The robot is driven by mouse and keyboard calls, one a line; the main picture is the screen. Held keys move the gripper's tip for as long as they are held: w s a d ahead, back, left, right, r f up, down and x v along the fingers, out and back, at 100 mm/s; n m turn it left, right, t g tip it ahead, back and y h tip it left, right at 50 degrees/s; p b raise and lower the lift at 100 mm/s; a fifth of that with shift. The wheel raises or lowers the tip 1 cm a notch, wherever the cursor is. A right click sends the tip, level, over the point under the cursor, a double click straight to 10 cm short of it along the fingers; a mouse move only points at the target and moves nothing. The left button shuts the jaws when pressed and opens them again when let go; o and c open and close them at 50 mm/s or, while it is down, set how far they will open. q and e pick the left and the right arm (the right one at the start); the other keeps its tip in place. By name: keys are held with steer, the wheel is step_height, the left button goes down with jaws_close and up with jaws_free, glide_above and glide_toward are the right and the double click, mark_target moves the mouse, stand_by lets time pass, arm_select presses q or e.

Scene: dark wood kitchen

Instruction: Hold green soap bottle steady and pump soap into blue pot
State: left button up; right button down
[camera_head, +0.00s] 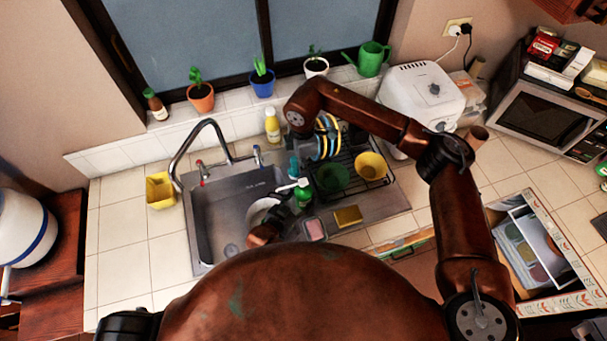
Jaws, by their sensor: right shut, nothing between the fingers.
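The green soap bottle (304,195) with its white pump head (291,185) is upright at the right edge of the sink. A round pale vessel (261,209) sits in the right part of the sink, partly hidden; I cannot tell whether its outside is blue. My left gripper (287,209) is dark and low, between the vessel and the bottle; whether its fingers touch or grip the bottle is not clear. My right gripper (302,158) hangs down from the bent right arm, just above the pump head. It is shut and empty, its tips hard to make out.
A rack (350,157) holding plates, a green bowl (332,178) and a yellow bowl (371,165) stands right of the bottle. The faucet (194,136) arches over the sink's left. A blue flowerpot (263,84) stands on the sill. The left counter is mostly clear.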

step_height(320, 180, up, 5)
steer(key=shift+r, duration=0.1)
stand_by(0.7)
arm_select(q)
steer(key=o, duration=1.7)
steer(key=shift+s, duration=0.1)
